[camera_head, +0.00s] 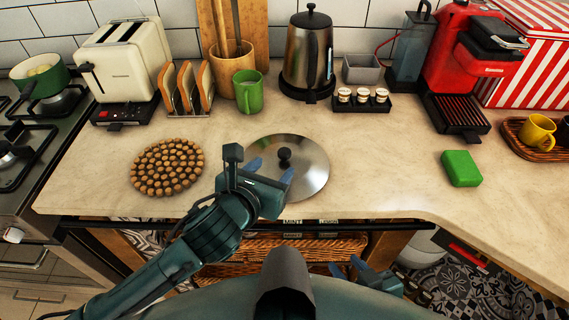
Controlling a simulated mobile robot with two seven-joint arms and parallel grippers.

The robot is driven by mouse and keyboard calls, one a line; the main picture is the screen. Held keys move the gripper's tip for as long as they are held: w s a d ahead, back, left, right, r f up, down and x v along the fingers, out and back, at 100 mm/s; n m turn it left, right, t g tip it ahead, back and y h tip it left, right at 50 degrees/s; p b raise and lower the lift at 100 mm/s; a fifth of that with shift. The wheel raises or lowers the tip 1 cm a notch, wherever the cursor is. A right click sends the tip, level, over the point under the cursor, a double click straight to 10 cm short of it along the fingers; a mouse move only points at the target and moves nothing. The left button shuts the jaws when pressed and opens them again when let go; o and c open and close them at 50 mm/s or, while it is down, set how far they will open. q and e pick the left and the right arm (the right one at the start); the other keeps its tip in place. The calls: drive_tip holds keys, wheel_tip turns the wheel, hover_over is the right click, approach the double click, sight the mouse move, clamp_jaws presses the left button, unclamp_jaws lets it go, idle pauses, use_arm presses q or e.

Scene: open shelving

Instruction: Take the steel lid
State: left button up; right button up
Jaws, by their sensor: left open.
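The steel lid (312,166) is a round, shiny disc with a black knob (284,156) on top. It lies on the counter near the front edge, in the middle of the view. My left gripper (271,171) is open over the left part of the lid. Its two bluish fingertips point toward the knob, and no object shows between them. The gripper covers part of the lid's left side, and I cannot tell the exact gap to the knob. My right gripper (350,268) is low in front of the counter, partly visible; its jaw state is unclear.
A round brown trivet (167,167) lies left of the lid. A green mug (248,91), a kettle (307,55) and a rack of small jars (362,100) stand behind. A green block (461,168) lies to the right. The counter between lid and block is clear.

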sight(282, 155)
use_arm(q)
drive_tip(key=x, duration=0.8)
drive_tip(key=shift+w+r, duration=0.15)
drive_tip(key=shift+r, duration=0.05)
drive_tip(key=shift+r, duration=0.1)
clamp_jaws()
